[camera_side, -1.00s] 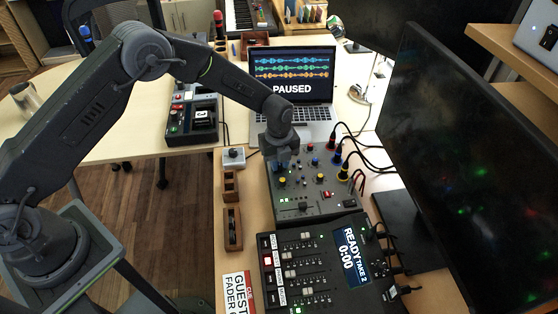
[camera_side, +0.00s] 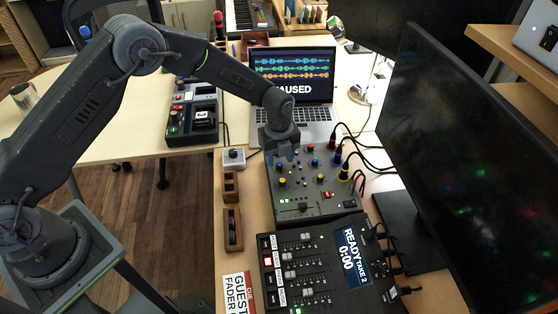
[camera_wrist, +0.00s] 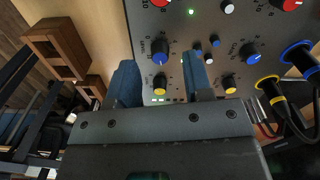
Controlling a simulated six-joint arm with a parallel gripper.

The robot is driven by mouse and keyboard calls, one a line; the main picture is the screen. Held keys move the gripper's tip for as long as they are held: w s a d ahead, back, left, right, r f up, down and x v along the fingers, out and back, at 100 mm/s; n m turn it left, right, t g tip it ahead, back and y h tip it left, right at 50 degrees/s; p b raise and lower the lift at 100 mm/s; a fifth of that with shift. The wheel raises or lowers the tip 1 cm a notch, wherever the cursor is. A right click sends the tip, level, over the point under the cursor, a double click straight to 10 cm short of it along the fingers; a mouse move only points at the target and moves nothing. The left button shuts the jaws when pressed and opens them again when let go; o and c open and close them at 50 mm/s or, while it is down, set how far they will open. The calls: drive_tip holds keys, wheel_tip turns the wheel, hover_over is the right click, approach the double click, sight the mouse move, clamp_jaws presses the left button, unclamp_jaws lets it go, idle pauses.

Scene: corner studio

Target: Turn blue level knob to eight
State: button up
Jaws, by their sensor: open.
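In the wrist view, a large blue knob (camera_wrist: 160,50) with a printed scale and label stands on the grey mixer panel (camera_wrist: 200,20). It lies just beyond and between the two fingertips of my gripper (camera_wrist: 160,68). The fingers are apart, one on each side of the knob's line, with nothing held. A second large blue knob (camera_wrist: 248,50) is to the right. The label text is too small to read surely. In the side view, my gripper (camera_side: 282,158) points down over the back left of the mixer (camera_side: 325,208) and hides part of the panel there.
Yellow knobs (camera_wrist: 230,88), small blue knobs and red knobs crowd the panel. Cables with blue and yellow plugs (camera_side: 344,172) rise at its right. A fader unit (camera_side: 300,255) sits in front, a laptop (camera_side: 315,130) behind, wooden blocks (camera_side: 232,228) left, a monitor (camera_side: 470,180) right.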

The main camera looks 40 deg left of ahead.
wheel_tip(320, 180, up, 12)
drive_tip(key=shift+f, duration=0.15)
idle(0.3)
wheel_tip(320, 180, up, 11)
drive_tip(key=n+t, duration=0.2)
drive_tip(key=n, duration=0.4)
hover_over(279, 164)
drive_tip(key=s+a, duration=0.4)
drive_tip(key=s, duration=0.2)
drive_tip(key=s+a+r+n+t, duration=0.1)
drive_tip(key=s+a+r+n, duration=0.1)
drive_tip(key=s+r+n, duration=0.5)
drive_tip(key=s+a+n+t, duration=0.2)
drive_tip(key=s+n, duration=0.9)
drive_tip(key=s, duration=0.6)
drive_tip(key=shift+s+a+f+n+t, duration=0.15)
drive_tip(key=shift+a+f+n+t, duration=0.25)
drive_tip(key=shift+a, duration=0.35)
